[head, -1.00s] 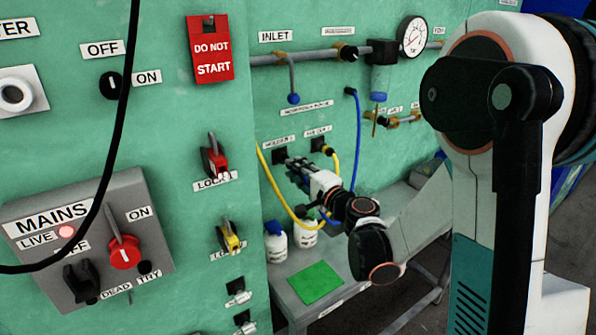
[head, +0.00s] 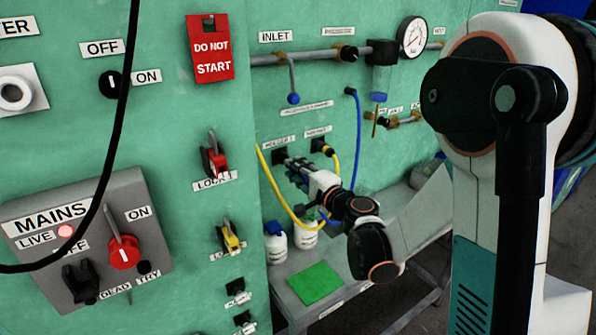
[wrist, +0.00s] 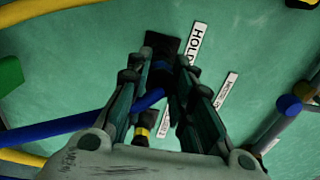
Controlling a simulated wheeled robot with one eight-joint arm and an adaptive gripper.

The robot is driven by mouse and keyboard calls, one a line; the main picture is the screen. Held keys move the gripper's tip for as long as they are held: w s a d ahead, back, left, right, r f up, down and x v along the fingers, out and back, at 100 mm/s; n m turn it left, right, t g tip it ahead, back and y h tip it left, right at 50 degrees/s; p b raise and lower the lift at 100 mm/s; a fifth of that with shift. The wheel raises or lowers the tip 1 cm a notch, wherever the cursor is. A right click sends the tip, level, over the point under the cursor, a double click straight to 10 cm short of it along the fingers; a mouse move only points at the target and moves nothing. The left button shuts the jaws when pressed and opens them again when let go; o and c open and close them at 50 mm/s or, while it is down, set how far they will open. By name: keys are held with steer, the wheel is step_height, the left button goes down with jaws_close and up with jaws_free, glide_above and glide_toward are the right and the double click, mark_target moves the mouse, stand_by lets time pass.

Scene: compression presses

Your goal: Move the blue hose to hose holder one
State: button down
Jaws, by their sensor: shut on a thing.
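My gripper (wrist: 158,85) is shut on the end of the blue hose (wrist: 60,128), which runs out to the left between the fingers in the wrist view. In the head view the blue hose (head: 358,135) hangs down the green wall from a pipe and loops behind my wrist. Hose holder one (wrist: 163,45) is a black block beside a partly hidden "HOLD..." label. It shows in the head view (head: 280,156) just at my fingertips. The hose tip lies against or just before the holder; I cannot tell if it is inserted.
A yellow hose (head: 335,172) ends in the neighbouring black holder (head: 317,145) and loops beneath my gripper. White bottles (head: 304,236) and a green mat (head: 314,283) are on the bench below. Inlet pipework with a gauge (head: 412,37) runs above.

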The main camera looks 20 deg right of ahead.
steer(key=shift+x, duration=1.45)
steer(key=c, duration=1.3)
jaws_free()
steer(key=v, duration=1.2)
